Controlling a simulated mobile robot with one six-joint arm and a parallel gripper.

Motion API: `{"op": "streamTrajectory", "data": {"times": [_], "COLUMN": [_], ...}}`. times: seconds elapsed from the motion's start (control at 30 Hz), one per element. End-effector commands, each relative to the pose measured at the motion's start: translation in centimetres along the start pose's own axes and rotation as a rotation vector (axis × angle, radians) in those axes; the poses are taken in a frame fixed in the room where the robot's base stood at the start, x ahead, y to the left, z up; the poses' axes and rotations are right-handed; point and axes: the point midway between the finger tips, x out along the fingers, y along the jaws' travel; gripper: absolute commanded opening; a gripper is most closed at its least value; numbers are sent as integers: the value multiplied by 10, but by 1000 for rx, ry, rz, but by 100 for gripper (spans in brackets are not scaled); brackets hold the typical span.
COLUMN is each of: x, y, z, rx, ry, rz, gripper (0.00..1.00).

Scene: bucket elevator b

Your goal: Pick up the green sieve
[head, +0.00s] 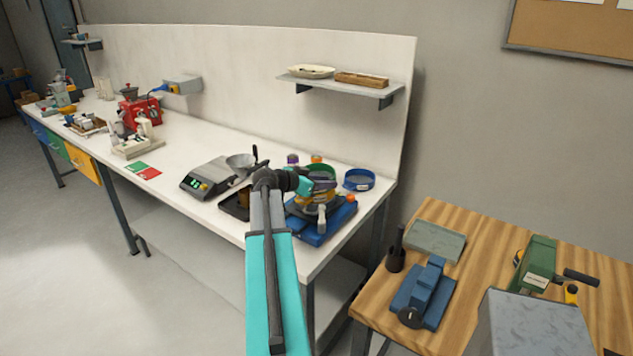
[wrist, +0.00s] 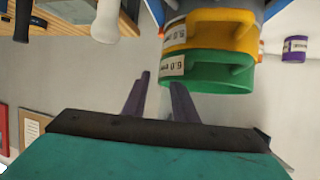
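The green sieve (head: 322,170) sits on top of a stack on the blue sieve shaker (head: 312,234), near the bench's right end. In the wrist view the green sieve (wrist: 215,75) shows at upper right, labelled, with the yellow sieve (wrist: 210,32) against it; this view looks upside down. My gripper (wrist: 162,98) is open, its two dark fingers apart with nothing seen between them. The right finger's tip overlaps the green sieve's edge in the picture; I cannot tell whether they touch. In the head view my arm hides part of the stack.
A blue sieve (head: 359,180) lies right of the stack. A scale (head: 208,178) and a dark tray (head: 236,204) are to the left. A purple-lidded jar (head: 293,159) and an orange-lidded one (head: 316,158) stand behind. A wall shelf (head: 345,87) is above.

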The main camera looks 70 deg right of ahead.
Motion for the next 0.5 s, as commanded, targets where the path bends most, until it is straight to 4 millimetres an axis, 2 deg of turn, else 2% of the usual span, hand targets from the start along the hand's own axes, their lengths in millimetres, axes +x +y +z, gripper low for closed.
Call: {"op": "streamTrajectory", "data": {"times": [0.4, 0.43, 0.5], "x": [0, 0, 0], "y": [0, 0, 0], "z": [0, 0, 0], "rx": [0, 0, 0], "ry": [0, 0, 0], "rz": [0, 0, 0], "gripper": [26, 24, 12]}}
